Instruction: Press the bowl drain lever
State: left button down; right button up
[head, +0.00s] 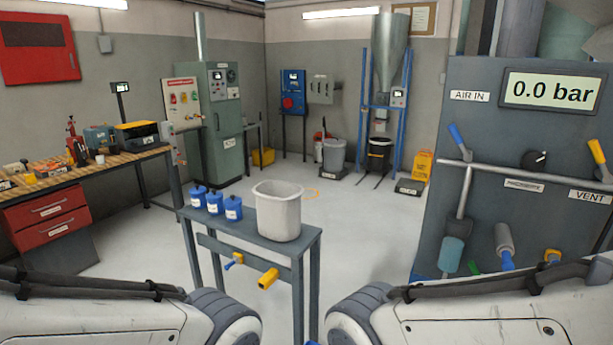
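A grey panel (430,210) on the right carries a display (551,91) reading 0.0 bar, a blue-handled lever (459,140) under the "AIR IN" label and a yellow-handled lever (598,154) above the "VENT" label. Below the pipe hang a blue bowl (452,254) and a grey cylinder (504,242). A small green part (474,267) and a yellow part (552,259) show low on the panel, partly behind my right arm. I cannot tell which part is the bowl drain lever. My arms cross the bottom of the view; neither gripper shows.
A grey stand (296,243) with a whitish bin (278,210) and several blue canisters (214,202) stands ahead, close to my arms. A wooden workbench (112,162) is at the left. Clear floor lies behind the stand and towards the panel.

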aim_at(471, 264)
jog(key=z, duration=1.45)
jog(key=k, duration=0.5)
jog(key=u, duration=0.35)
jog(key=i, duration=0.5)
jog(key=u, duration=0.05)
